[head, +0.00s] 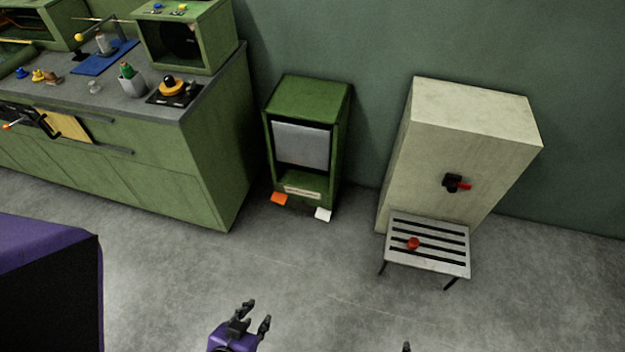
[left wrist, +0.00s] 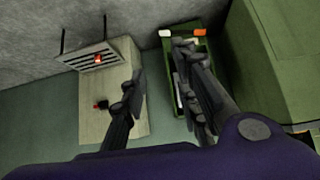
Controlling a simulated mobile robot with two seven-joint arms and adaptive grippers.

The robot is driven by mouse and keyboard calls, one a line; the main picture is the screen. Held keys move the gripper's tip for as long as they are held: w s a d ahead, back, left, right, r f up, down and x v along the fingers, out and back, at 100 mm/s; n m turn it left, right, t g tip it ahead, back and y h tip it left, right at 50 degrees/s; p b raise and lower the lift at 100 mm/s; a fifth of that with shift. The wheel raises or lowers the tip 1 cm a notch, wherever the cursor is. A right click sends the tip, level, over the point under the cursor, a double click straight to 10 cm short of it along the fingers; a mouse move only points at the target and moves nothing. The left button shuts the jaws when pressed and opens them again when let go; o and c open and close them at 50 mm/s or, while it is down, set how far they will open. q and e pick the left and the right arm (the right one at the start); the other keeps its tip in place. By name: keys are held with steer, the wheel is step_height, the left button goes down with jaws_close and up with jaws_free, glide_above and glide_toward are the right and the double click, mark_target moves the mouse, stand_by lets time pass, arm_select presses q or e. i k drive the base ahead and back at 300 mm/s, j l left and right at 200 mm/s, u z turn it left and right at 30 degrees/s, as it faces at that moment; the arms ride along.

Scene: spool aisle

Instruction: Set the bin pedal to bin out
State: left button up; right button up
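The green bin cabinet (head: 309,97) stands against the wall, with a grey bin front (head: 301,145) inside its frame. An orange pedal (head: 279,199) sticks out at its lower left and a white pedal (head: 323,214) at its lower right. A pale label (head: 302,192) sits between them, too small to read. The left wrist view also shows the orange pedal (left wrist: 199,32) and white pedal (left wrist: 168,33). My left gripper (head: 256,314) is open and empty, above the floor in front of the cabinet, apart from the pedals. Only a dark tip of my right gripper (head: 406,347) shows.
A green workbench (head: 200,165) with several small items stands left of the cabinet. A pale box (head: 450,135) with a black and red handle stands right, with a slatted step (head: 428,262) bearing a red knob before it. Floor in front of the cabinet is clear.

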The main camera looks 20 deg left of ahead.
mark_target(283, 198)
steer(key=i+j, duration=0.8)
steer(key=j, duration=0.15)
steer(key=k+u, duration=0.05)
